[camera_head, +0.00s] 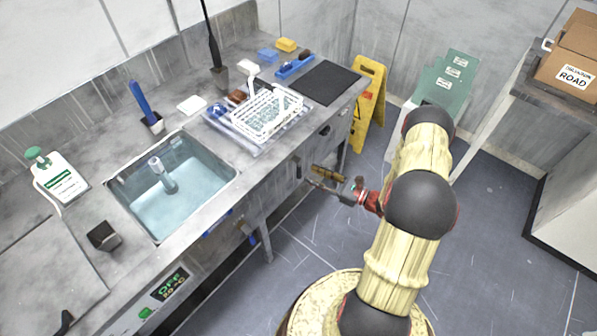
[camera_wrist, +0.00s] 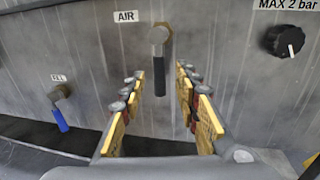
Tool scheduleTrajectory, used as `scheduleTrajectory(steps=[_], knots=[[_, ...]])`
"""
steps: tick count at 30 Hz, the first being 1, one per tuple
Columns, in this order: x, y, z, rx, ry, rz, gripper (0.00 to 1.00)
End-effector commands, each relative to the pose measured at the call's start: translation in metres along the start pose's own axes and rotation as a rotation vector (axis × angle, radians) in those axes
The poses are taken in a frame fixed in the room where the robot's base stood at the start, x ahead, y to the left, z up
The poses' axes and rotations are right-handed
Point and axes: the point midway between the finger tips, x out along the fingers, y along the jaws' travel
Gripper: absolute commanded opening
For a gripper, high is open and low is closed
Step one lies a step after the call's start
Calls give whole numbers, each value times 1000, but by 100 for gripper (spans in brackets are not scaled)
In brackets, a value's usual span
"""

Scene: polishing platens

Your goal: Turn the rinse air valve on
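The air valve (camera_wrist: 159,62) is on the grey bench front under a label reading AIR. It has a brass fitting and a black lever hanging straight down. In the head view its dark lever (camera_head: 298,166) shows on the bench front, just left of my gripper (camera_head: 314,177). In the wrist view my gripper (camera_wrist: 160,76) is open, with one yellow-padded finger on each side of the lever. A gap shows between the lever and each finger. How far the fingertips are from the panel is hard to tell.
A second valve with a blue lever (camera_wrist: 60,118) is at left on the panel. A black knob (camera_wrist: 286,41) marked MAX 2 bar is at right. The sink (camera_head: 172,186) and white rack (camera_head: 268,114) are on the bench. A yellow floor sign (camera_head: 369,100) stands past the bench end.

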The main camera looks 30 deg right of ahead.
Motion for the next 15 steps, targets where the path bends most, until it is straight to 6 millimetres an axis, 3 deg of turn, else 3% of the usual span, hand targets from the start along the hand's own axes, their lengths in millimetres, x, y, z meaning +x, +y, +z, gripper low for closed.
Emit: scheduleTrajectory(steps=[9, 15], knots=[[48, 2, -2, -1, 2, 5, 32], [65, 2, -1, 0, 2, 4, 32]])
